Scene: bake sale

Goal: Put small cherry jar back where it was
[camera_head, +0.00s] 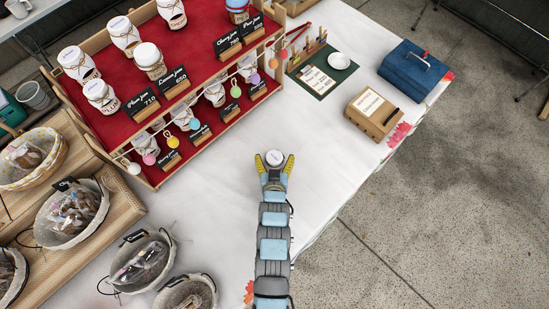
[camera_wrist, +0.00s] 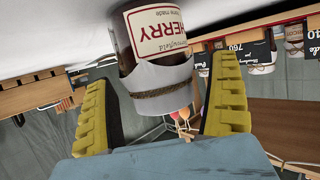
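The small cherry jar shows its white lid (camera_head: 274,157) from above in the head view, between my gripper's yellow fingers. In the wrist view, which is turned upside down, the jar (camera_wrist: 160,50) shows a white label with "CHERRY" in red and a pale cover with a twine band. My gripper (camera_head: 275,160) is open, its fingertips on either side of the jar with small gaps showing. The jar is over the white tablecloth (camera_head: 330,115), in front of the stand.
The red-lined tiered stand (camera_head: 200,55) holds several jars with black price cards; colored balls hang along its front. Baskets (camera_head: 70,212) are at left. Cloth between is clear.

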